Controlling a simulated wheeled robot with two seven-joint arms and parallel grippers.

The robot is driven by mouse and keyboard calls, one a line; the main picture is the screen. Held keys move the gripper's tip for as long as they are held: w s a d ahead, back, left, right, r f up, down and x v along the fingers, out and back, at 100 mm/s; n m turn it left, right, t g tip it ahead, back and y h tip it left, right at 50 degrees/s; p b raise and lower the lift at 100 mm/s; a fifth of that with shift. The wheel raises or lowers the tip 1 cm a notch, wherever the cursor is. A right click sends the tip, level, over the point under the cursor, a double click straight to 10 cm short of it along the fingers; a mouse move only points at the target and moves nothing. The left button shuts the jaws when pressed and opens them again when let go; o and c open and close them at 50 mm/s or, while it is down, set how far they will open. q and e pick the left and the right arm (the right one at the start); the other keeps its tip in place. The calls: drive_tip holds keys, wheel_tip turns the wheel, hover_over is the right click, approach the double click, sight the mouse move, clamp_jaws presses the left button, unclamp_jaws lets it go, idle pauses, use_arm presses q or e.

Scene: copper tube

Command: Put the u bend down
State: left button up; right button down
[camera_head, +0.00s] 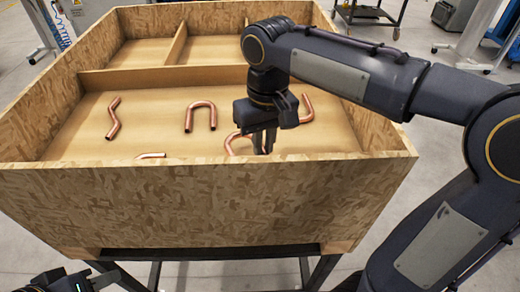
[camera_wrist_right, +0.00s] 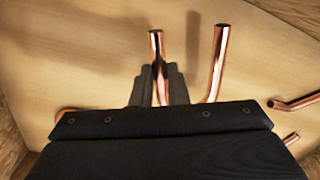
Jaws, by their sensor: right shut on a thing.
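My right gripper (camera_head: 264,146) reaches down into the near compartment of a wooden crate (camera_head: 200,205). It is shut on one leg of a copper u bend (camera_head: 232,141). In the right wrist view the fingers (camera_wrist_right: 159,88) close around the left leg, and the right leg (camera_wrist_right: 220,55) stands free beside them. The gripper body hides the bend's curve there. I cannot tell whether it touches the floor. Another u bend (camera_head: 201,105) lies left of the gripper. My left gripper (camera_head: 68,284) is only partly in view at the bottom left, its fingers not visible.
An S-shaped tube (camera_head: 113,118) lies at the left of the compartment. Another copper tube (camera_head: 306,108) lies right of the gripper, and one (camera_head: 150,155) is partly hidden by the front wall. Dividers (camera_head: 177,45) separate empty rear compartments. Bare floor shows between the tubes.

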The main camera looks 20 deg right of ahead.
sight(264, 148)
drive_tip(key=shift+f, duration=1.5)
drive_tip(key=shift+f, duration=0.15)
drive_tip(key=c, duration=1.4)
unclamp_jaws()
drive_tip(key=shift+c, duration=0.2)
wheel_tip(264, 148, up, 12)
drive_tip(key=shift+d+r+p, duration=0.2)
drive_tip(key=shift+d+p, duration=0.05)
drive_tip(key=shift+p, duration=0.15)
